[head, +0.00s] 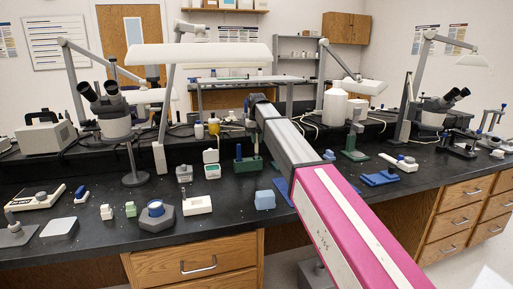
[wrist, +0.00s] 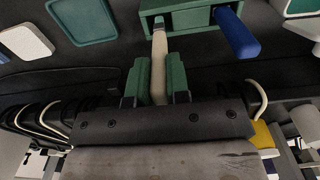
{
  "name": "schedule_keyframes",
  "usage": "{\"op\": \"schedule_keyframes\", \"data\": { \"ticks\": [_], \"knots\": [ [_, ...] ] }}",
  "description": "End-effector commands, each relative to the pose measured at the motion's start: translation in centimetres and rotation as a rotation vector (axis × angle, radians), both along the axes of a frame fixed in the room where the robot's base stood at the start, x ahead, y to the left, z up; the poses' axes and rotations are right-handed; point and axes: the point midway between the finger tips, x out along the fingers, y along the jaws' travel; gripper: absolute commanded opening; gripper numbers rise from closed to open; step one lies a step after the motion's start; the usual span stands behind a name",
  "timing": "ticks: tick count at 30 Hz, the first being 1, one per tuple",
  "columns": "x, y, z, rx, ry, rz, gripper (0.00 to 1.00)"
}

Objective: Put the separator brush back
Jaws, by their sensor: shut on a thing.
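In the wrist view my gripper (wrist: 159,82) has green finger pads shut on the beige handle of a brush (wrist: 158,62). The brush's grey ferrule and dark tip point away from my gripper, toward a green holder block (wrist: 190,20). The tip overlaps the left part of the block; I cannot tell whether it is inserted or only above it. A blue handle (wrist: 237,33) sticks out of the block's right part. In the head view the green holder (head: 247,165) stands on the black bench, just left of my arm. My gripper is hidden there behind my arm.
On the black bench (head: 230,215) stand a white-and-green box (head: 211,170), a grey hexagonal base (head: 156,217), a white box (head: 198,205) and a pale blue block (head: 265,200). A microscope (head: 117,120) is at left. Clear bench lies in front of the holder.

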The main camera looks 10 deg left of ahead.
Motion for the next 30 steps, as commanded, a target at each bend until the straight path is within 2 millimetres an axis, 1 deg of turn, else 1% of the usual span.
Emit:
{"op": "schedule_keyframes", "data": {
  "ticks": [6, 9, 20, 21, 22, 23, 30],
  "knots": [
    [-0.1, 0.0, -2.7, -0.001, 0.002, 0.0, 0.0],
    [-0.1, 0.0, -3.7, 0.0, 0.001, 0.0, 0.0],
    [-0.1, 0.0, -4.1, 0.0, 0.001, 0.0, 0.0],
    [-0.1, 0.0, -4.0, 0.0, 0.001, 0.0, 0.3],
    [0.0, 0.0, -4.0, 0.0, 0.001, 0.0, 0.39],
    [0.0, 0.0, -4.0, 0.0, 0.001, 0.0, 0.42],
    [0.0, 0.0, -4.0, 0.0, 0.001, 0.0, 0.42]
  ]
}}
